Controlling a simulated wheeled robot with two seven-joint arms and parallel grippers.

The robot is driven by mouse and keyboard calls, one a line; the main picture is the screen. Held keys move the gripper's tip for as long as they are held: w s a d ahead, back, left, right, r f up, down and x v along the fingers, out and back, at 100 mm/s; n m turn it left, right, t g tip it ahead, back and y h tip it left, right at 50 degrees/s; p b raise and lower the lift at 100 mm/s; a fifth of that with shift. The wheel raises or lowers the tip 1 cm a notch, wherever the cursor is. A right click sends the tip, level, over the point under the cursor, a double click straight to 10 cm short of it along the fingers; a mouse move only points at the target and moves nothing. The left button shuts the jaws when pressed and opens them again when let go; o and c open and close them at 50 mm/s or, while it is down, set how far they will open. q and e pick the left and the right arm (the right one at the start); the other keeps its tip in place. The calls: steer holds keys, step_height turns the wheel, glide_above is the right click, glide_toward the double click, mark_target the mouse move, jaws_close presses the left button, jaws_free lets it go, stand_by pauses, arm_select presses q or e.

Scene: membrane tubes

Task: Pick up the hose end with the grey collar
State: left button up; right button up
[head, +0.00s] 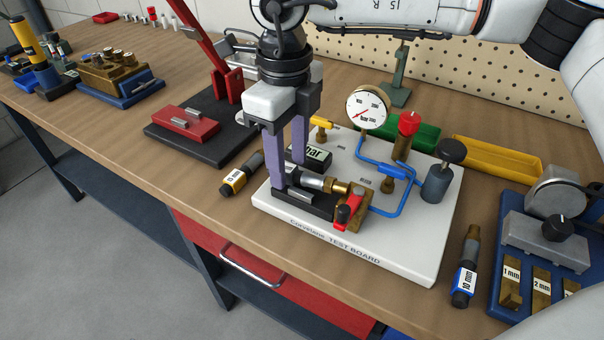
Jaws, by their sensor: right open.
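A short fitting with a grey metallic collar (312,181) lies on the white test board (410,255), in line with a brass fitting (337,187) beside the red-handled valve (347,210). I take it to be the hose end; its left part is partly hidden by my gripper. My right gripper (289,176) points down over the board's left part, its two purple fingers apart. The near fingertip is just left of the grey collar, by a black block (303,204). I cannot tell whether the fingers touch anything. My left gripper is not in view.
A pressure gauge (367,107), blue pipe (404,196) and dark knobbed cylinder (438,183) stand on the board. A yellow-labelled tube (241,176) lies left of it, a blue-labelled tube (466,268) right. A red-handled press (205,60) stands behind left. Bare bench lies front left.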

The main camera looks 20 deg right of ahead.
jaws_close()
stand_by(0.3)
